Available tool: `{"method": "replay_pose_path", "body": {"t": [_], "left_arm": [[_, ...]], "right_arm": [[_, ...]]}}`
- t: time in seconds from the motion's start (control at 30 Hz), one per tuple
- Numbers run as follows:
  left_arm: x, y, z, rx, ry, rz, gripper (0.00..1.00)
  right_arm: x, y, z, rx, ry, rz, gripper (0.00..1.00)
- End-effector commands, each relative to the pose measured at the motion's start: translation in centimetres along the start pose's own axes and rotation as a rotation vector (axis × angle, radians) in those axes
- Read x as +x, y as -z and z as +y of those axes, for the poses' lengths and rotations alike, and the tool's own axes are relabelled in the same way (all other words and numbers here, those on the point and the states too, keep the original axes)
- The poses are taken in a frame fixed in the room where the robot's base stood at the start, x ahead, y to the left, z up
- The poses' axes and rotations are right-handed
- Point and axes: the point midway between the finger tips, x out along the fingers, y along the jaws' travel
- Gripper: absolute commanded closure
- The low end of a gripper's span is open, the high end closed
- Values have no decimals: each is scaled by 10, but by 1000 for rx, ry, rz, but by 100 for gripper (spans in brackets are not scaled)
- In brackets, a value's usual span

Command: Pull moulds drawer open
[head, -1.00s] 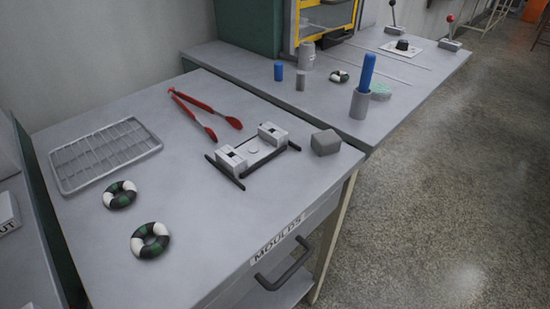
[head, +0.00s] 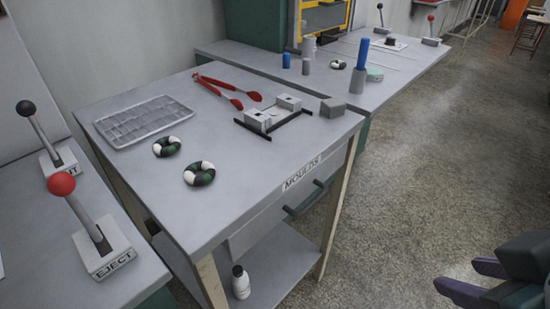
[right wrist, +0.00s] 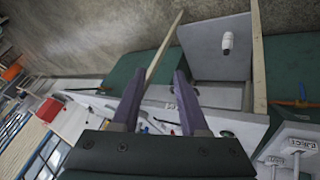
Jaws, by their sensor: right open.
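The moulds drawer (head: 262,222) is in the grey table's front in the head view, under a MOULDS label (head: 302,172). Its front looks flush with the table, so it appears shut. A dark bar handle (head: 305,199) sticks out from it. My right gripper (head: 458,276) is at the lower right edge of the head view, over the floor, well to the right of the handle and apart from it. Its two purple fingers are spread and empty in the right wrist view (right wrist: 157,80). My left gripper is in neither view.
The table top (head: 230,110) holds a wire rack (head: 143,121), two striped rings, red tongs (head: 228,92), a mould fixture (head: 272,114) and a grey block (head: 333,107). A white bottle (head: 240,282) stands on the lower shelf. Levers stand at left. Floor (head: 400,200) before the drawer is clear.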

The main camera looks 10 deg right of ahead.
Motion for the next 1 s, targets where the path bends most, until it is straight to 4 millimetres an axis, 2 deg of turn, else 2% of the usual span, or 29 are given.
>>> {"method": "replay_pose_path", "body": {"t": [0.03, 0.17, 0.3, 0.5, 0.7, 0.8, 0.9, 1.0], "left_arm": [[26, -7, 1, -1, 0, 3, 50], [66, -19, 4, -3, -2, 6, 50], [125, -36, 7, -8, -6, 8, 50], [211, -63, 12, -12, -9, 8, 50], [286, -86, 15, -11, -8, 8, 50], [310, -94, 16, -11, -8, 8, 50], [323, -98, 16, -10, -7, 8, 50], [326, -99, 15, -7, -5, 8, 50]], "right_arm": [[25, -5, -4, -14, -34, 27, 56], [65, 0, -3, -70, -143, 112, 56], [115, 11, -7, -171, -294, 242, 56], [172, 36, -30, -384, -516, 461, 56], [209, 58, -75, -636, -701, 667, 56], [218, 66, -97, -743, -763, 742, 56], [222, 72, -112, -817, -802, 790, 56], [222, 76, -119, -855, -823, 815, 56]]}}
